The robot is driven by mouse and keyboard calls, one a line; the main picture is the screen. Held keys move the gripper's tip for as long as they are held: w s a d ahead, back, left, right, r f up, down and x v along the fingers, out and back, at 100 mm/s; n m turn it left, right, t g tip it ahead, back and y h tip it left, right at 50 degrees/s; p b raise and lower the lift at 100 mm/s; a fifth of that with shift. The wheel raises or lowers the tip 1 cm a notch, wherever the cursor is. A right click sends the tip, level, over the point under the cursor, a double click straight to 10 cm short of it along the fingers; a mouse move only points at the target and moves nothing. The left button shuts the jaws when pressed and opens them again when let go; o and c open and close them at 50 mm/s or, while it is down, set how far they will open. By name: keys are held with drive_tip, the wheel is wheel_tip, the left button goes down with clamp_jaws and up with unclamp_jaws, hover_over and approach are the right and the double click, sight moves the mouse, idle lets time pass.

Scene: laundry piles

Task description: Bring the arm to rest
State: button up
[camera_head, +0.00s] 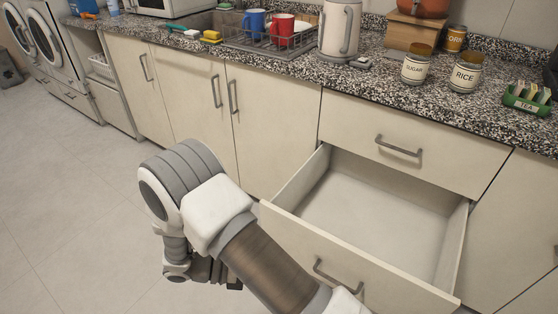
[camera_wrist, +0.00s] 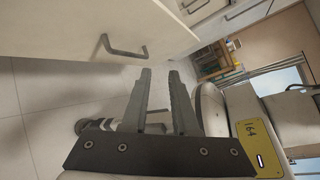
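My gripper (camera_wrist: 160,73) is open in the wrist view, with two grey fingers apart and nothing between them. In the head view my arm (camera_head: 225,225) is bent in front of the cabinets, left of an open drawer. The gripper end shows only partly there, low and dark below the arm (camera_head: 220,270). The drawer (camera_head: 375,215) is pulled out and looks empty; my forearm covers part of its front. A metal handle (camera_wrist: 122,47) on a pale front shows up and left of the fingers in the wrist view, apart from them.
The speckled counter (camera_head: 340,85) holds a sugar jar (camera_head: 416,68), a rice jar (camera_head: 466,73), a kettle (camera_head: 339,30) and a dish rack (camera_head: 265,40) with a blue mug (camera_head: 254,22) and a red mug (camera_head: 281,30). The tiled floor (camera_head: 70,210) at the left is clear.

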drive_tip(key=d+r+m+g+y, duration=0.2)
drive_tip(key=d+r+m+y, duration=0.2)
drive_tip(key=r+m, duration=0.4)
drive_tip(key=d+r+m+g+y, duration=0.1)
drive_tip(key=d+r+m+y, duration=0.2)
drive_tip(key=r+m+y, duration=0.5)
drive_tip(key=s+d+r+m+t+y, duration=0.2)
drive_tip(key=s+d+r+m+t, duration=0.15)
drive_tip(key=r+m, duration=0.3)
drive_tip(key=s+d+r+m+t+y, duration=0.1)
drive_tip(key=s+d+r+m+t, duration=0.25)
drive_tip(key=r+m, duration=0.35)
wheel_tip(320, 180, up, 24)
drive_tip(key=p, duration=2.3)
drive_tip(key=shift+w+r+n+t, duration=0.25)
drive_tip(key=shift+w+n+t, duration=0.05)
drive_tip(key=shift+n+t, duration=0.15)
